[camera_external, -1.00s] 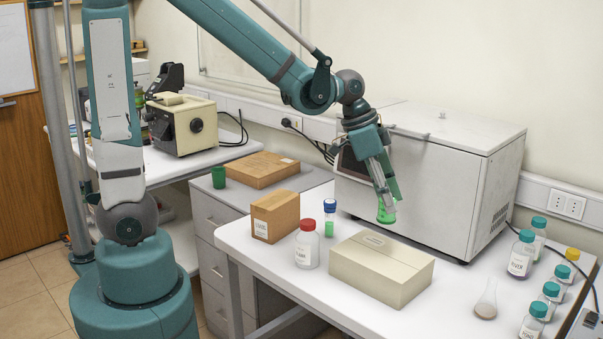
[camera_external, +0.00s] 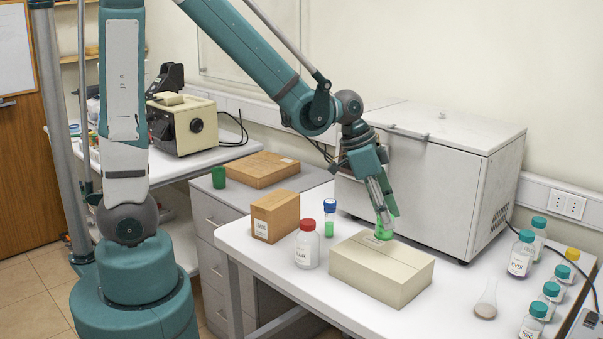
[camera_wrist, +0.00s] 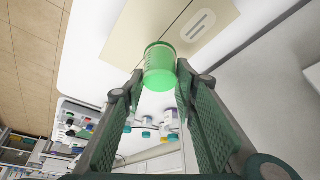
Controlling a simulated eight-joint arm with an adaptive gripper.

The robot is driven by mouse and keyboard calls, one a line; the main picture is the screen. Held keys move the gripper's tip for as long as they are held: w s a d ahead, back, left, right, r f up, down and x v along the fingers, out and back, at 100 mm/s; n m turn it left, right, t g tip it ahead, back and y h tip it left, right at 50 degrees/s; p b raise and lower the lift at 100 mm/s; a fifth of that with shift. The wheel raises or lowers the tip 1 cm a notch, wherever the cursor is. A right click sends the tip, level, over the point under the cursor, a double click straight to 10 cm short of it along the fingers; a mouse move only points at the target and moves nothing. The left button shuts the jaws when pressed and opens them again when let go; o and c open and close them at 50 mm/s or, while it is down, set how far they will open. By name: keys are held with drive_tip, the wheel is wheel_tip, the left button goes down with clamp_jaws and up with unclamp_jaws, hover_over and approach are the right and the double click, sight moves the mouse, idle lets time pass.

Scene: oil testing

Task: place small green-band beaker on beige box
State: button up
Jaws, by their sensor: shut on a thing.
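The small green-band beaker (camera_external: 384,230) is held between the fingers of my gripper (camera_external: 386,218). It also shows in the wrist view, bright green (camera_wrist: 160,68), between the fingertips (camera_wrist: 157,84). The beige box (camera_external: 380,268) lies closed on the white table. The beaker is over the back part of its top in the external view. Whether the beaker's bottom touches the box I cannot tell. In the wrist view the beige box top (camera_wrist: 150,22), with a white label, shows behind the beaker.
A red-capped bottle (camera_external: 307,245), a blue-capped tube (camera_external: 330,218) and a brown box (camera_external: 275,216) stand left of the beige box. A large white appliance (camera_external: 450,185) stands behind. A flask (camera_external: 486,302) and several teal-capped bottles (camera_external: 521,255) stand at right.

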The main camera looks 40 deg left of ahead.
sight(385, 233)
drive_tip(key=shift+f, duration=0.4)
drive_tip(key=shift+f, duration=0.15)
drive_tip(key=shift+f, duration=1.95)
drive_tip(key=shift+f+b, duration=0.2)
drive_tip(key=shift+b, duration=0.1)
drive_tip(key=o, duration=0.9)
drive_tip(key=shift+r, duration=0.15)
drive_tip(key=shift+r, duration=0.1)
drive_tip(key=shift+p+v, duration=0.55)
drive_tip(key=shift+v, duration=5.4)
